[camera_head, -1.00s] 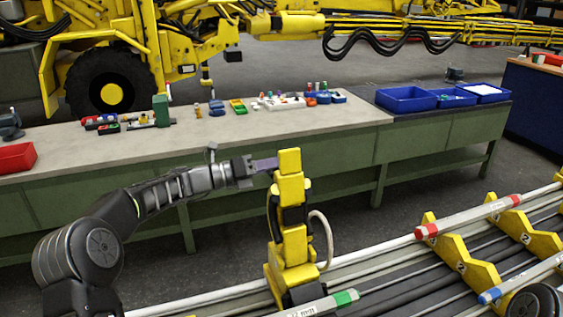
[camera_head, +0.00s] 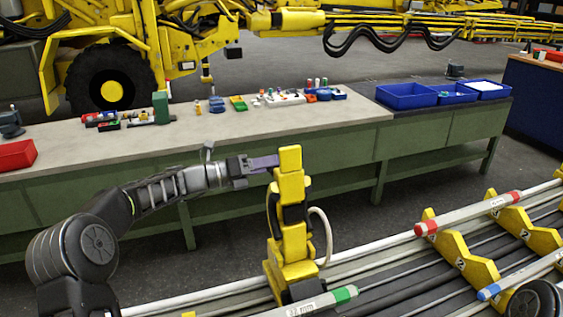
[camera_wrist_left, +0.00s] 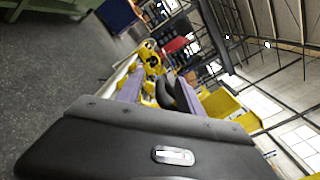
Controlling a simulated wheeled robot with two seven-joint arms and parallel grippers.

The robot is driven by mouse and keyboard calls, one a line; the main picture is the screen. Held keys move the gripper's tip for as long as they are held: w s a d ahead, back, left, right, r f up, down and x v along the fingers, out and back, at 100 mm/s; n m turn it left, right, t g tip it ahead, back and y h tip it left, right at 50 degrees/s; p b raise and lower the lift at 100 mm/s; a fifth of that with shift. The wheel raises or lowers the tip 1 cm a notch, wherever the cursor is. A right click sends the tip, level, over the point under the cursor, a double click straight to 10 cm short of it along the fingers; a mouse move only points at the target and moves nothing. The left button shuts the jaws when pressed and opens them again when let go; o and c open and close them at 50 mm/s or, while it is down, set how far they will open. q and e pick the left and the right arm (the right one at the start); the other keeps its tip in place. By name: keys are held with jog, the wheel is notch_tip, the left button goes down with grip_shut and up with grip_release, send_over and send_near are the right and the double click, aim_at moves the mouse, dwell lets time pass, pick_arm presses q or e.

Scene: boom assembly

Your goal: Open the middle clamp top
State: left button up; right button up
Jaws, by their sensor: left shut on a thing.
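The yellow middle clamp stands upright on the boom's rails in the head view, with its squared yellow clamp top (camera_head: 290,159) at the upper end and black parts below. My left gripper (camera_head: 272,161) reaches it from the left, with purple fingers level with the top. The gripper is shut on the clamp top. In the left wrist view, the two purple fingers lie on either side of yellow and black clamp parts (camera_wrist_left: 168,92); the exact contact is hard to see. My right gripper is not in view.
Rods with a green end (camera_head: 344,294), a red end (camera_head: 426,229) and a blue end (camera_head: 489,294) lie across yellow supports (camera_head: 463,252). A workbench (camera_head: 120,151) with small parts and blue bins (camera_head: 406,96) stands behind.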

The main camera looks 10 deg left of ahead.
pick_arm(q)
jog(key=v, duration=0.7)
jog(key=shift+a+f, duration=0.15)
